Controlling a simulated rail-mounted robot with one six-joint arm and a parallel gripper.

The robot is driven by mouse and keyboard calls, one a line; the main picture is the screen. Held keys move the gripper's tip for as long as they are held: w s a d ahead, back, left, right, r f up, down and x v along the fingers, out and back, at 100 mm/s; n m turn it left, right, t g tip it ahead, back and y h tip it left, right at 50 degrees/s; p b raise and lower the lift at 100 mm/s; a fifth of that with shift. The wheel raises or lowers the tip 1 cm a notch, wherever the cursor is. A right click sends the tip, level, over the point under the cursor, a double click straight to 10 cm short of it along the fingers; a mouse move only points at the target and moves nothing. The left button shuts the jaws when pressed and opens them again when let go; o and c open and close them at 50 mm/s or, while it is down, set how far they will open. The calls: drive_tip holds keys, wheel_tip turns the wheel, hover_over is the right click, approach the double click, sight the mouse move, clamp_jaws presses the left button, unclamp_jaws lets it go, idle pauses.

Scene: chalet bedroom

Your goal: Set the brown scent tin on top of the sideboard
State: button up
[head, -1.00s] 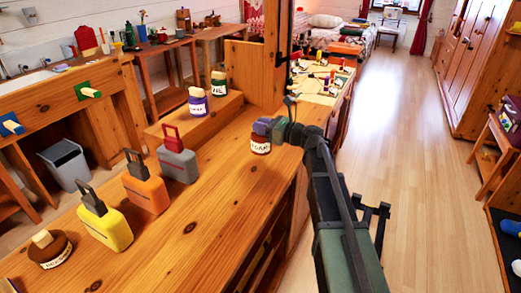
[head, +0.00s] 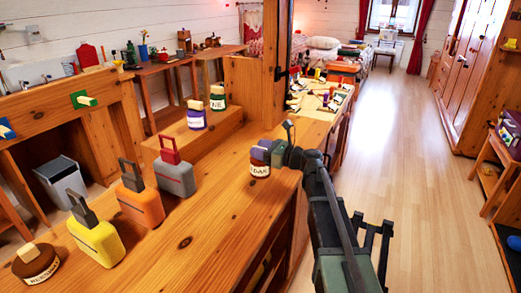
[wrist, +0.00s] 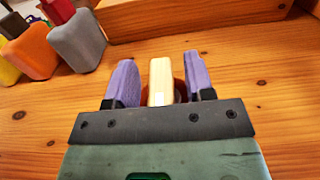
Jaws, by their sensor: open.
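A brown scent tin (head: 260,171) with a white label ending in "DAR" stands upright on the long wooden sideboard top (head: 215,232), near its right edge. My gripper (head: 262,152) is at the top of the tin, with purple fingers. In the wrist view the open fingers stand either side of its cream knob (wrist: 161,82), with small gaps showing. Only a sliver of the tin's brown body (wrist: 178,90) shows behind the knob. Another round brown tin (head: 36,264), labelled "BEESWAX", sits at the near left of the same top.
Purple (head: 196,119) and green (head: 217,102) labelled jars stand on a raised wooden step (head: 190,142). Bare wood lies left of the gripper; open floor lies right.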

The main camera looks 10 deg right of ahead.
drive_tip(key=shift+r, duration=0.1)
drive_tip(key=shift+s+d+r, duration=0.1)
drive_tip(key=v, duration=1.1)
drive_tip(key=shift+s+d, duration=0.25)
idle(0.4)
